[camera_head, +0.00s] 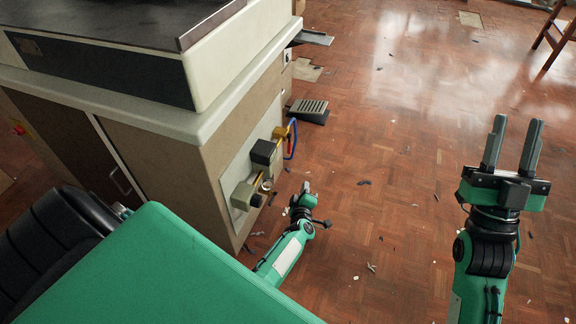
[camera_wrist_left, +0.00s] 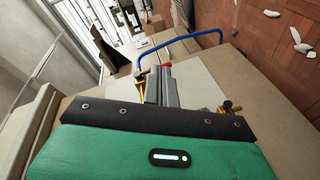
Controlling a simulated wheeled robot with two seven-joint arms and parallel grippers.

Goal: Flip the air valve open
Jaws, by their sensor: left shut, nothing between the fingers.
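Pale panel (camera_head: 237,178) on the cabinet's side carries the air fittings. Small brass fittings (camera_head: 265,186) sit low on it, beside a black-faced grey block; they look like the air valve, but the lever's position is too small to tell. A brass piece (camera_wrist_left: 230,106) shows in the left wrist view, right of the fingers. My left gripper (camera_head: 305,188) is shut and empty, just right of the panel; its fingers (camera_wrist_left: 160,72) point toward the hose side. Whether they touch anything is unclear. My right gripper (camera_head: 513,135) is open and empty, far right above the floor.
A black box (camera_head: 263,151) and a yellow fitting (camera_head: 280,132) with a blue hose (camera_head: 293,142) stick out of the panel. The hose (camera_wrist_left: 190,36) arches beyond my left fingers. A foot pedal (camera_head: 309,110) lies on the floor. Scraps litter the otherwise open parquet.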

